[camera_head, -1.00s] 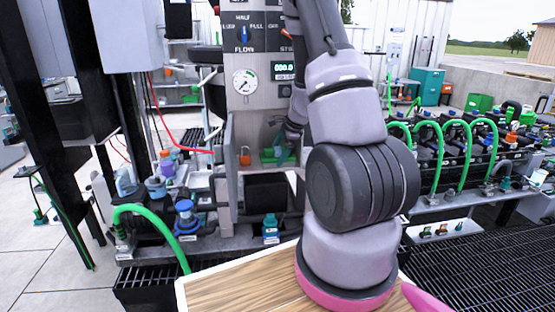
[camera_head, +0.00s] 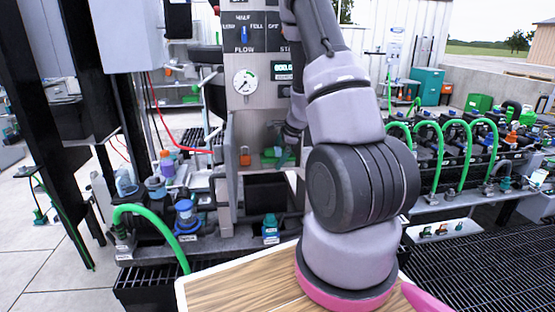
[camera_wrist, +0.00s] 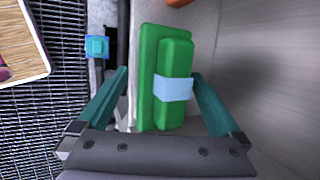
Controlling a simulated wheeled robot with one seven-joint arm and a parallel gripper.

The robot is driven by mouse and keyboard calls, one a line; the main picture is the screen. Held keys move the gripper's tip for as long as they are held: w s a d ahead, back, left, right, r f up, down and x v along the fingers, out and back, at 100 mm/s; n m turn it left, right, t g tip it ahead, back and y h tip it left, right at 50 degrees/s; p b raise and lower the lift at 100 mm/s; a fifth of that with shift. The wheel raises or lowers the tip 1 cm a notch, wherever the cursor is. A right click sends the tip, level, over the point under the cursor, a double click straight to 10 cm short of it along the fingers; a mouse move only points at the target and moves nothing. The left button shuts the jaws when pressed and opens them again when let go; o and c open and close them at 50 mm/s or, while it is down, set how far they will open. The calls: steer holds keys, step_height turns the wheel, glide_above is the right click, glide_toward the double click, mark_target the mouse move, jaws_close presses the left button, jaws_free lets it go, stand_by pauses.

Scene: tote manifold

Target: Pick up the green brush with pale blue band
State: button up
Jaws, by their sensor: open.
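The green brush with a pale blue band (camera_wrist: 175,60) lies on a pale grey surface in the wrist view, its long side running away from me. My gripper (camera_wrist: 160,85) is open, with one teal finger on each side of the brush's near half. I cannot tell whether either finger touches it. In the head view the brush (camera_head: 270,160) is a small green patch on a shelf of the grey panel. My gripper (camera_head: 284,158) is there too, small and partly hidden by my arm.
An orange padlock-like item (camera_head: 244,155) is left of the brush. A black bin (camera_head: 266,192) sits below the shelf, and a teal bottle (camera_head: 270,230) stands lower. The wall of the grey panel (camera_head: 250,90) rises above. A dark grating (camera_wrist: 65,110) lies left in the wrist view.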

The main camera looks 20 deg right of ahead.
mark_target(276, 150)
steer(key=c, duration=1.4)
steer(key=shift+r, duration=0.1)
steer(key=shift+c, duration=0.7)
steer(key=shift+r, duration=1.65)
jaws_close()
steer(key=shift+r, duration=0.3)
steer(key=shift+s+a, duration=0.1)
steer(key=shift+s, duration=0.25)
steer(key=shift+s, duration=0.1)
